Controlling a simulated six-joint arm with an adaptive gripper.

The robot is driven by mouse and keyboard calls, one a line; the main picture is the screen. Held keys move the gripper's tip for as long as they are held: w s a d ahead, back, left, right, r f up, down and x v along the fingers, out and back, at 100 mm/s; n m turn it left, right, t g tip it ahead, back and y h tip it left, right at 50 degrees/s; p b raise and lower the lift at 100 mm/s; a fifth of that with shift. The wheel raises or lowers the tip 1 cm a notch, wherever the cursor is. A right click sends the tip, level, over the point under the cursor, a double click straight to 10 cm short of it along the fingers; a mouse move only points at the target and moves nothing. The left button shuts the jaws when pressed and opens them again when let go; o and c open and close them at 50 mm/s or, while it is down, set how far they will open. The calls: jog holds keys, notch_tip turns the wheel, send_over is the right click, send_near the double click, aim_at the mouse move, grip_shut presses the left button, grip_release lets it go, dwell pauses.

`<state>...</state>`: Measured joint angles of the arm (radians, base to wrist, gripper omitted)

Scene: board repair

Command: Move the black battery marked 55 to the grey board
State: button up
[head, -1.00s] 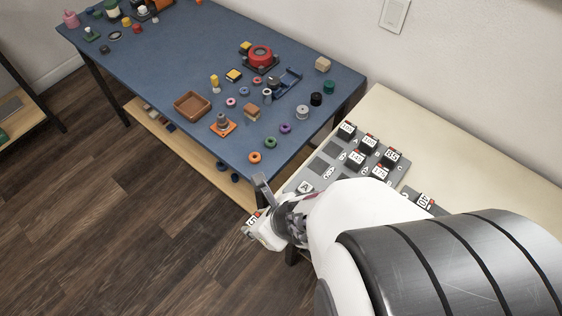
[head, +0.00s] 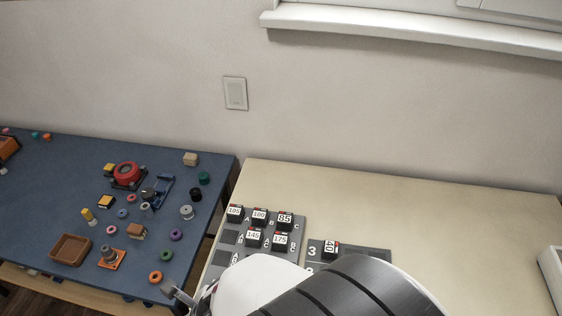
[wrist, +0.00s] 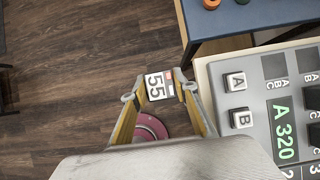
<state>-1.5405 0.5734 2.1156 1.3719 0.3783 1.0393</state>
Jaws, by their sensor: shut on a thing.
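My gripper (wrist: 158,90) is shut on the battery marked 55 (wrist: 155,87), whose white label and red stripe show between the fingertips in the wrist view. It holds the battery over the dark floor, left of the pale table's edge. In the head view only a bit of my gripper (head: 178,293) shows at the bottom, and the held battery is hidden. A grey board (head: 300,222) lies on the pale table, bearing several black batteries with white labels such as 105, 100, 85, 145 and 175. In the wrist view a grey board (wrist: 243,83) shows A and B keys and a green A 320 display.
A smaller grey board (head: 378,255) marked 3 holds a battery labelled 40 (head: 331,249). The pale table (head: 430,205) is clear behind the boards. A blue table (head: 60,185) with several small parts stands at left. A pink disc (wrist: 149,127) shows beneath my gripper.

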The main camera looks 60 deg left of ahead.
jog(key=w+a, duration=0.4)
jog(key=shift+w, duration=0.15)
dwell(0.4)
dwell(0.4)
jog(key=shift+s+d, duration=3.1)
jog(key=shift+s, duration=0.1)
jog(key=shift+w+a, duration=10.4)
jog(key=shift+s+d, duration=0.15)
jog(key=shift+s, duration=0.05)
jog(key=shift+s+d, duration=1.4)
jog(key=shift+s, duration=0.05)
